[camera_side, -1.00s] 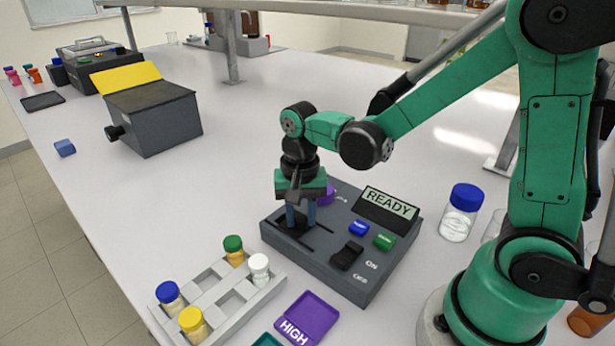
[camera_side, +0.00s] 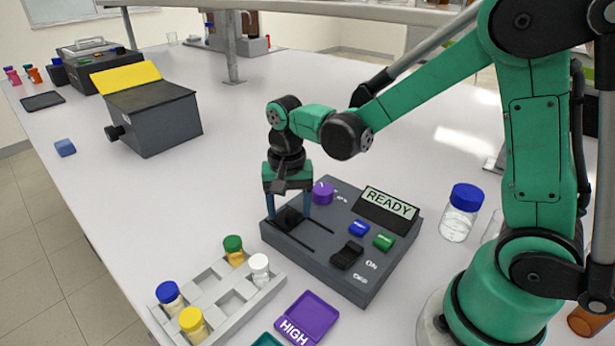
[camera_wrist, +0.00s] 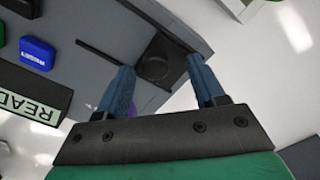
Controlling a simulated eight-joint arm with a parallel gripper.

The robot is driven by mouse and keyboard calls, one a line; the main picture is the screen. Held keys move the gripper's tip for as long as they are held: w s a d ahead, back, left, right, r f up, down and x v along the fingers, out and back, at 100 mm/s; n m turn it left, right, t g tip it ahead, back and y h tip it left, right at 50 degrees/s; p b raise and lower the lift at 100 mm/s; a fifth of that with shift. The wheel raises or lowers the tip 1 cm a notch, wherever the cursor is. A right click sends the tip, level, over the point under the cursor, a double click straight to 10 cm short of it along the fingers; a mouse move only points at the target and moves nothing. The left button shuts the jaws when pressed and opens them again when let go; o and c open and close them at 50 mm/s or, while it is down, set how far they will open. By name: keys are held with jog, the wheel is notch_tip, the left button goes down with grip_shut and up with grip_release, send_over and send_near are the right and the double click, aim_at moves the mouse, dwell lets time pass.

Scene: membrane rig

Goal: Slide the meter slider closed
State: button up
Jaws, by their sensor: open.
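The meter is a dark grey box (camera_side: 330,262) with a READY display, standing on the bench in the side view. Its black slider (camera_side: 289,217) sits at the left end of two parallel slots. The slider also shows in the wrist view as a black square with a round knob (camera_wrist: 158,62). My gripper (camera_side: 288,212) is open above that end, with its blue fingers spread on either side of the slider. In the wrist view my gripper (camera_wrist: 160,66) holds nothing between its fingertips. I cannot tell whether the fingers touch the slider.
The meter also carries a purple knob (camera_side: 323,192), a blue button (camera_side: 359,228), a green button (camera_side: 384,242) and a black rocker switch (camera_side: 347,256). A vial rack (camera_side: 219,298) stands close in front. A blue-capped jar (camera_side: 460,212) is at the right.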

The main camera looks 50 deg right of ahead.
jog(key=shift+r, duration=2.7)
jog(key=shift+r, duration=0.1)
jog(key=shift+r, duration=2.35)
jog(key=n+t, duration=0.7)
jog(key=n, duration=0.2)
send_near(289, 212)
jog(key=shift+s+d+r, duration=0.25)
jog(key=shift+d+r, duration=0.2)
jog(key=shift+r, duration=0.2)
